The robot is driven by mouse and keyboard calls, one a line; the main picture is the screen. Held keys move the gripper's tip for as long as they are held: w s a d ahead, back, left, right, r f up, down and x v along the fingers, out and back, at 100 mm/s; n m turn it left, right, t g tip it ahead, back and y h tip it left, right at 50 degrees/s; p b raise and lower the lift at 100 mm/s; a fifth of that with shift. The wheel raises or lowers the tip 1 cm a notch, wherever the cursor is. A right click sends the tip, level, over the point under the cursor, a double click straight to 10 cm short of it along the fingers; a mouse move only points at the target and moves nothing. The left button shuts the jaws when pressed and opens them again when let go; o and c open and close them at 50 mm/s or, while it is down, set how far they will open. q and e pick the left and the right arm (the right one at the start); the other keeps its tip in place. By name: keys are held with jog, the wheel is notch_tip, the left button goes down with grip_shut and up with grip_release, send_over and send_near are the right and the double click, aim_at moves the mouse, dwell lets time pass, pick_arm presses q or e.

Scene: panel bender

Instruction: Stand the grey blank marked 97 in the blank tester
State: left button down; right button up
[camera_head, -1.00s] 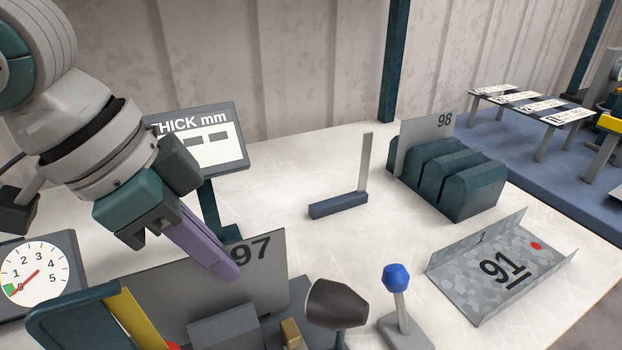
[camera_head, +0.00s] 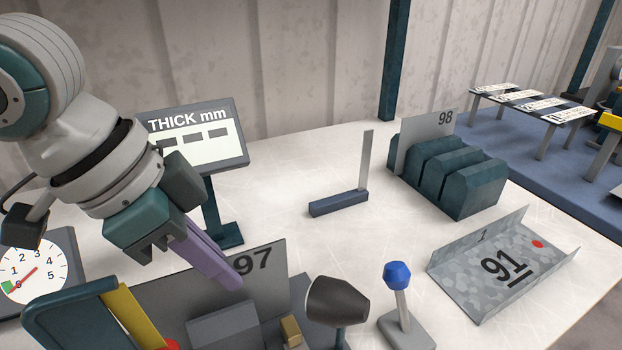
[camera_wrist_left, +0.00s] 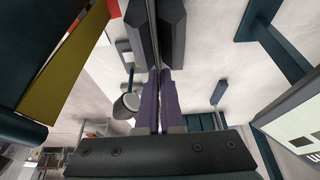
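The grey blank marked 97 (camera_head: 265,282) stands on edge at the bottom of the head view. My left gripper (camera_head: 230,280) is shut on its upper part; one purple finger lies on the near face and the other is hidden. In the wrist view, the blank (camera_wrist_left: 152,35) is a thin edge between the two fingers. Its far part runs between two dark grey blocks of the tester, and one grey block (camera_head: 222,326) shows in front of it in the head view. The blank's lower edge is hidden, so I cannot tell whether it touches the bottom. My right gripper is not in view.
A THICK mm screen (camera_head: 195,135) stands behind. A dial (camera_head: 35,265), yellow-edged guard (camera_head: 130,312), dark lamp-like cone (camera_head: 338,302) and blue-knobbed lever (camera_head: 397,276) are close by. A teal rack (camera_head: 470,182) holds blank 98; a tray marked 91 (camera_head: 450,265) lies right.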

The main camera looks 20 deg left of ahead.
pick_arm(q)
jog(key=c, duration=1)
grip_release()
jog(key=p+v, duration=0.1)
jog(key=v, duration=0.9)
jog(key=shift+f, duration=0.1)
